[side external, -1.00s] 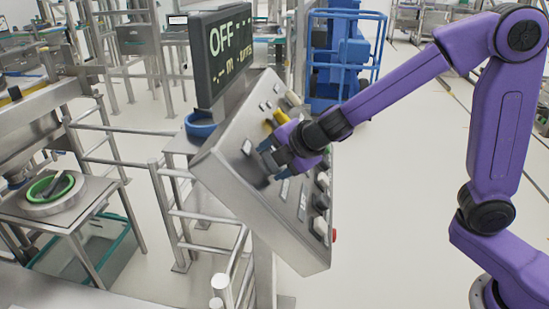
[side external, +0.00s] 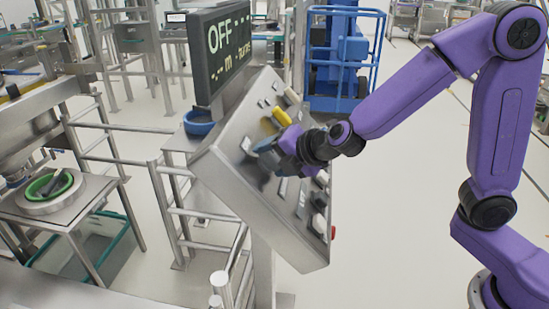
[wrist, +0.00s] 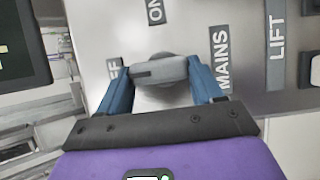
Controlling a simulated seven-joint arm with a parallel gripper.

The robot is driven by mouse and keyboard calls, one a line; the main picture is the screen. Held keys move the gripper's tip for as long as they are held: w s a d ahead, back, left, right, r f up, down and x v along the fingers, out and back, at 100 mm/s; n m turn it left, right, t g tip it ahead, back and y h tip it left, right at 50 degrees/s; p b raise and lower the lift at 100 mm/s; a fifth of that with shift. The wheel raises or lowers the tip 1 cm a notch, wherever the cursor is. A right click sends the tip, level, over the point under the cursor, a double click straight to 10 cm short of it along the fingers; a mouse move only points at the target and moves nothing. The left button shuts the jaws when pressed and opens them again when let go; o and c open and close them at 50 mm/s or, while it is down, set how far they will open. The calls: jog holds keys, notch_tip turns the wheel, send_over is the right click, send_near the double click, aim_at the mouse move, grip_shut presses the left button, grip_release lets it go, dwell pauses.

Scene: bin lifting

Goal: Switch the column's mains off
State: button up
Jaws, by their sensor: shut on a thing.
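The mains switch (wrist: 168,70) is a grey knob on the slanted steel control panel (side external: 235,185), beside the MAINS label (wrist: 224,62). A dark mark on the knob's left end faces a partly hidden label ending in "FF" (wrist: 114,68). The ON label (wrist: 155,10) is above it. My gripper (wrist: 161,74) is shut on the knob, one blue finger on each side. In the side view my gripper (side external: 268,152) is against the panel and hides the knob. The dark display (side external: 222,55) above the panel reads OFF.
A LIFT label (wrist: 277,40) and dark controls are right of the knob. A yellow control (side external: 281,117) is close above my gripper, with more controls down the panel's right side and a red one (side external: 333,232) at its edge. Steel railings (side external: 170,200) stand left.

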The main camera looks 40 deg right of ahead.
jog(key=o, duration=1)
jog(key=shift+o, duration=0.2)
jog(key=v, duration=1.7)
jog(key=shift+r, duration=0.2)
jog(key=shift+s, duration=0.15)
